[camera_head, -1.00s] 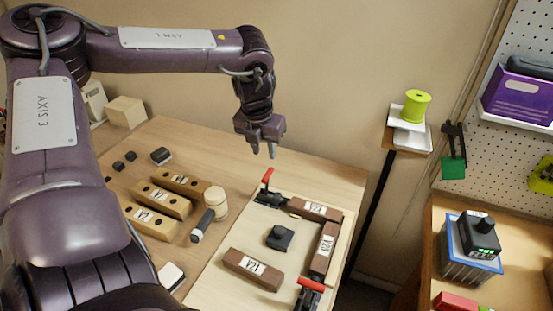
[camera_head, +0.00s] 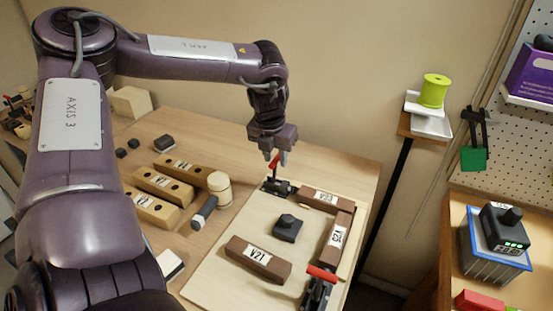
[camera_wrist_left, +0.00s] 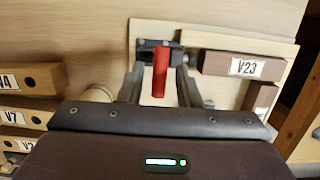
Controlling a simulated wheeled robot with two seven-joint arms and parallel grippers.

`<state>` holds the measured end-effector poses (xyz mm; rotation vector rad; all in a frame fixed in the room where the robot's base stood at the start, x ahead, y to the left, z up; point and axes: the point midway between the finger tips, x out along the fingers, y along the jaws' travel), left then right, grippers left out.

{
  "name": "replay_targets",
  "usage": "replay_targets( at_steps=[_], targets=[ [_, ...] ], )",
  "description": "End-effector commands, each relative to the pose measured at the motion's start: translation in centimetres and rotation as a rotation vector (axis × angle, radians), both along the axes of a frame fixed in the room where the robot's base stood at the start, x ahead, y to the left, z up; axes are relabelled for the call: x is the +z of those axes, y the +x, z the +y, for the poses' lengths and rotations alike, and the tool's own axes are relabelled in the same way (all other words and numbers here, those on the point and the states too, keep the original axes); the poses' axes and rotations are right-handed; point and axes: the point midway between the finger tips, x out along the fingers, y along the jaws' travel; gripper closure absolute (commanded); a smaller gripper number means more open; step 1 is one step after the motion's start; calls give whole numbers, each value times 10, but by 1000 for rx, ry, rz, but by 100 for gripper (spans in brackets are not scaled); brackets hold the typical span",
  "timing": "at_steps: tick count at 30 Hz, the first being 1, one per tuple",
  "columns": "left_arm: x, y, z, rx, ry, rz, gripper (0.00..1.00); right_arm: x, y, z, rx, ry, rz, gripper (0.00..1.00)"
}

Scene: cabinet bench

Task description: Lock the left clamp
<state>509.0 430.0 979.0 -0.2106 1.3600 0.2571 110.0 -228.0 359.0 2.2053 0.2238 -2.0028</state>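The left clamp (camera_head: 280,187) sits at the back left corner of the pale fixture board (camera_head: 222,262). Its red handle (camera_head: 275,163) stands up; it also shows in the left wrist view (camera_wrist_left: 160,72). My left gripper (camera_head: 277,160) points down over this clamp. In the left wrist view its fingers are apart, one on each side of the red handle, with visible gaps. Whether a finger touches the handle I cannot tell. A second clamp (camera_head: 317,292) with a red handle (camera_head: 322,273) is at the front right of the board. My right gripper is out of view.
Brown blocks V23 (camera_head: 325,198) and V21 (camera_head: 258,258) and a dark knobbed piece (camera_head: 287,228) are on the board. Wooden blocks (camera_head: 157,210), a mallet (camera_head: 210,205) and small dark pieces lie left of it. A post with a green spool (camera_head: 433,90) stands right.

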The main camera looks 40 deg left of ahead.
Motion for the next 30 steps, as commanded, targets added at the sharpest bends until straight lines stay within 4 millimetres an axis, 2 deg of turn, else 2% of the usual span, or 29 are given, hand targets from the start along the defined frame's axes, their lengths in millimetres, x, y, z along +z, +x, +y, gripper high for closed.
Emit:
replay_targets(
  at_steps=[3,9,30],
  targets=[
    [0,0,0,0,0,0,69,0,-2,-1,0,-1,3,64],
    [0,0,0,0,0,0,93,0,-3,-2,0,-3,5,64],
    [-1,-4,11,2,1,1,93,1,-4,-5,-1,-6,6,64]
  ],
)
